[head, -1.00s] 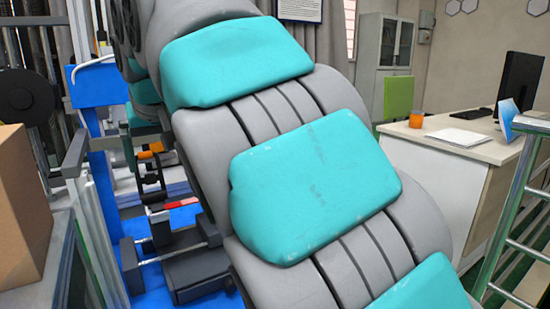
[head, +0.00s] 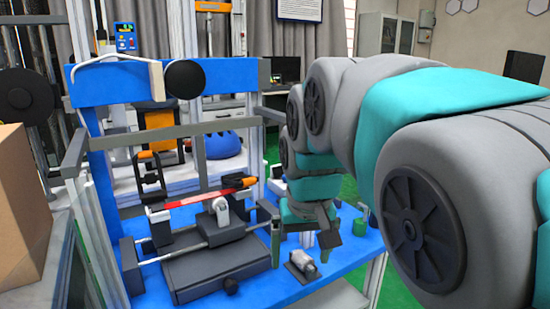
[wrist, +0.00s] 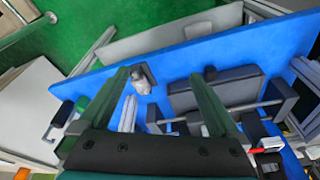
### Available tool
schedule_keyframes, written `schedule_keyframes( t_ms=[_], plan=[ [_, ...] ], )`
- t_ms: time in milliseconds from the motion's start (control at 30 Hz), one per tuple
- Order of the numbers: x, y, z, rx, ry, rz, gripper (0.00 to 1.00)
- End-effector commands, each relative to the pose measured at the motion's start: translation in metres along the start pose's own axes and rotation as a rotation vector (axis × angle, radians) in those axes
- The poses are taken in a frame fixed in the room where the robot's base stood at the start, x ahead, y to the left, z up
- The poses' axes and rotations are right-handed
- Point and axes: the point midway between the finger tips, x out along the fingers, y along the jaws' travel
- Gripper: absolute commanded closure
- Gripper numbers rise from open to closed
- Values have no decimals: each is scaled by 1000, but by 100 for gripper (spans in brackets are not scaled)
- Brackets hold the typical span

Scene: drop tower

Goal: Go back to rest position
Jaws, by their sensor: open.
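My gripper (head: 303,242) hangs over the right part of the blue machine table in the head view, with its fingers pointing down. In the wrist view my gripper (wrist: 160,78) shows two dark green fingers spread wide apart with nothing held between them. A small grey-white part on a dark base (head: 300,264) sits on the blue table below the gripper. It also shows in the wrist view beside the left fingertip (wrist: 142,80). I cannot tell how much height separates it from the fingers. My arm fills the right side of the head view.
The drop tower's blue frame (head: 130,82) stands at the left, with a red-and-orange bar (head: 195,199) and a dark grey block (head: 215,270) in front. A cardboard box (head: 22,215) is at the left edge. A green cylinder (head: 362,222) is to the gripper's right.

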Motion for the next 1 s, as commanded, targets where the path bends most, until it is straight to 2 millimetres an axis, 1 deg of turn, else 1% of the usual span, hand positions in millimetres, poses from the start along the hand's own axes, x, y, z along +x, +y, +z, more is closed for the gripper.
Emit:
schedule_keyframes(
  t_ms=[33,67,100,167,200,267,300,367,400,500,533,600,700,800,1000],
  plan=[
    [10,14,23,24,-34,5,2],
    [16,21,35,35,-53,7,2],
    [25,30,52,50,-83,11,2],
    [37,41,78,69,-119,14,2],
    [44,48,96,81,-142,15,2],
    [57,56,125,96,-185,16,2],
    [64,61,144,105,-209,17,2],
    [75,66,172,115,-249,16,2],
    [82,69,190,122,-275,16,2],
    [95,72,228,130,-323,13,2],
    [99,72,238,132,-335,11,2],
    [105,73,255,134,-357,9,2],
    [110,73,271,135,-378,9,2],
    [111,73,276,135,-384,8,2],
    [111,73,276,134,-384,8,2]
  ],
)
